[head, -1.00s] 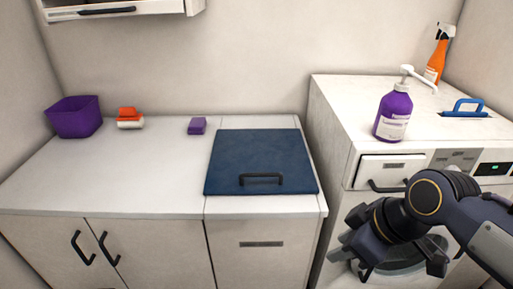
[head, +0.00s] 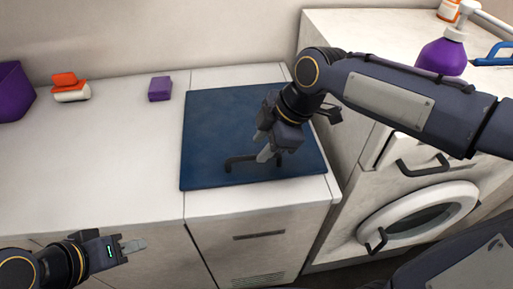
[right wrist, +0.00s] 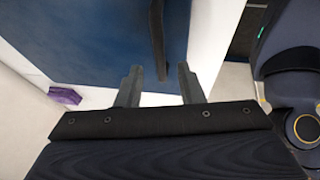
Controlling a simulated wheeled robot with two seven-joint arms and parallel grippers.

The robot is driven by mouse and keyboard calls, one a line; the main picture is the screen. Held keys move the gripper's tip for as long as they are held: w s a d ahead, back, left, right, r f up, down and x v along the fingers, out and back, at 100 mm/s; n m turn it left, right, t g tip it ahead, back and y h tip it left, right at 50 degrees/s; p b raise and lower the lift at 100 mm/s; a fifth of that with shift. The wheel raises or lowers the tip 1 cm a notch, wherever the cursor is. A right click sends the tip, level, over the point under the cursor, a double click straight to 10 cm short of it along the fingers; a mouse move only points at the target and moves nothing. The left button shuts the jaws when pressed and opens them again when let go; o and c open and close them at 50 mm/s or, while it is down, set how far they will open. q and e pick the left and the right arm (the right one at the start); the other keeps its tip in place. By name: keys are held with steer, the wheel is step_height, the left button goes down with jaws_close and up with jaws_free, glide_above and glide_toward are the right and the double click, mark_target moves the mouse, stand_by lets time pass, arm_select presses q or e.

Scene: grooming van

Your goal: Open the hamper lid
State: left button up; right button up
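The hamper lid (head: 215,130) is a dark blue flat square panel, lying closed in the counter top. Its black bar handle (head: 238,162) is near the front edge; it also shows in the right wrist view (right wrist: 157,45). My right gripper (head: 268,153) is over the lid at the handle. In the right wrist view its two fingers (right wrist: 158,87) are apart, with the handle beyond and between their tips. I cannot tell whether they touch it. My left gripper (head: 133,246) is low at the left, in front of the counter, away from the lid; its finger gap is not clear.
A purple block (head: 160,89), an orange-and-white item (head: 70,88) and a purple bin (head: 12,92) stand left of the lid. On the right is a white washer (head: 365,165) with a purple pump bottle (head: 443,55) on top.

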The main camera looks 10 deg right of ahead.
mark_target(253, 156)
steer(key=shift+x, duration=1.65)
steer(key=shift+c, duration=0.2)
jaws_close()
